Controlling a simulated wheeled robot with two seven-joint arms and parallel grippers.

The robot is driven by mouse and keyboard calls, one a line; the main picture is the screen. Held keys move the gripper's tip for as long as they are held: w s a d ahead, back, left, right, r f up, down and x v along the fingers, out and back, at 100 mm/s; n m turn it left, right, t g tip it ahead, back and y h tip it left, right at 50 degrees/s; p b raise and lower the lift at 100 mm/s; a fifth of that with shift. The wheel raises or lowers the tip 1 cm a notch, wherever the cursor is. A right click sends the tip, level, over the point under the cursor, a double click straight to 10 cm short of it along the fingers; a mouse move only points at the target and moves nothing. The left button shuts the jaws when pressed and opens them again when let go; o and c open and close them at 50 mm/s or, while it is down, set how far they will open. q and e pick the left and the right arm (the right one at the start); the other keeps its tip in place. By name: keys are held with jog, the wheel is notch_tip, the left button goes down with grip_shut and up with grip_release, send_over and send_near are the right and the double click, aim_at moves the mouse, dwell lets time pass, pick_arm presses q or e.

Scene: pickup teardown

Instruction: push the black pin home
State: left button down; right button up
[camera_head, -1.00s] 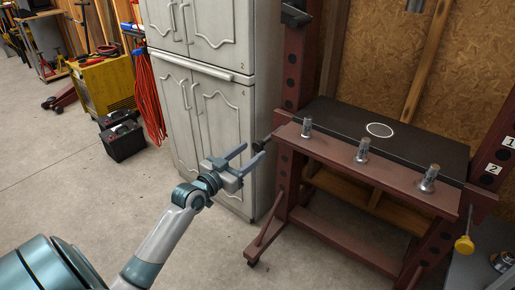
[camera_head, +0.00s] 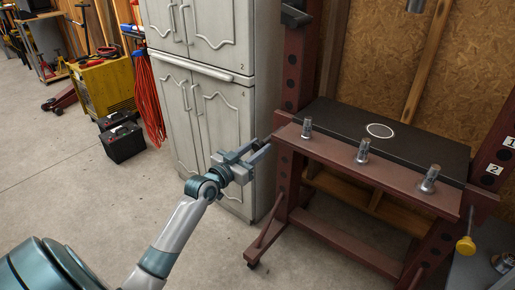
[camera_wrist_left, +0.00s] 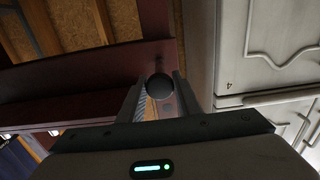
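The black pin shows as a round dark knob (camera_wrist_left: 159,87) in the left wrist view, at the side of the dark red press frame (camera_wrist_left: 105,64). A short thin shaft shows just above the knob, toward the frame. My left gripper (camera_head: 258,147) is at the left post of the press in the head view. Its two fingers are apart, one on each side of the knob in the wrist view. I cannot tell whether they touch it. In the head view the gripper mostly hides the pin. My right gripper is not in view.
A pale cabinet (camera_head: 215,112) stands close behind and left of my left gripper. The press bed carries a black plate (camera_head: 415,143) and several metal studs along its front beam. A yellow-knobbed pin (camera_head: 465,245) is at the right post. The floor in front is clear.

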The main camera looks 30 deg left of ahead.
aim_at(275, 132)
pick_arm(q)
jog(key=w, duration=0.8)
jog(key=shift+w+d, duration=0.25)
jog(key=shift+d, duration=0.05)
jog(key=shift+w, duration=0.35)
jog(key=shift+r, duration=0.15)
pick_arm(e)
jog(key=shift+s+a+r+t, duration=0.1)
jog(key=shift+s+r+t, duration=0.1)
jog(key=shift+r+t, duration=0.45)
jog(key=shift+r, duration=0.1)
pick_arm(q)
jog(key=c, duration=1.3)
grip_release()
jog(key=shift+c, duration=0.2)
jog(key=shift+o, duration=0.2)
jog(key=shift+w+d, duration=0.1)
jog(key=shift+w, duration=0.1)
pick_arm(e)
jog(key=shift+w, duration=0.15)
pick_arm(q)
jog(key=shift+s, duration=0.2)
